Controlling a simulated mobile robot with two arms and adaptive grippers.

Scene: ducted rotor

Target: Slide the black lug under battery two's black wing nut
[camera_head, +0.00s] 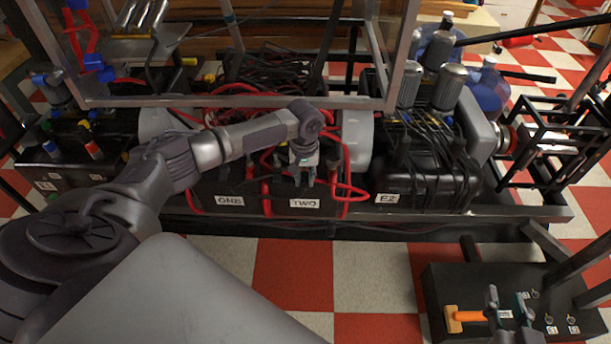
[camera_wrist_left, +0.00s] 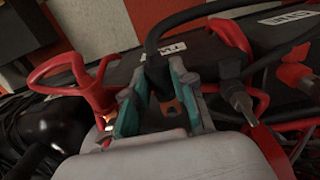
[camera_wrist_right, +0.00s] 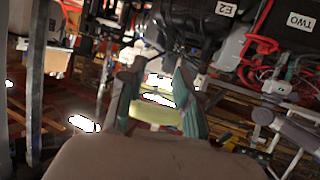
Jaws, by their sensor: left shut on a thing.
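My left gripper (camera_head: 304,172) is over the battery labelled TWO (camera_head: 304,203). In the left wrist view its fingers (camera_wrist_left: 160,103) are shut on the black lug (camera_wrist_left: 157,75), whose black cable arches up and to the right. A small copper-coloured patch shows between the fingers. The black wing nut cannot be told apart with certainty; a dark and grey post (camera_wrist_left: 240,98) stands right of the fingers. Whether the lug touches any post is hidden. My right gripper (camera_head: 508,303) is open and empty at the lower right, far from battery TWO.
Battery ONE (camera_head: 230,201) is beside TWO on the left, and the black E2 unit (camera_head: 425,180) is to the right. Red cables (camera_head: 348,165) loop close around my left gripper. A black switch box (camera_head: 440,285) with an orange handle (camera_head: 467,316) is near my right gripper.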

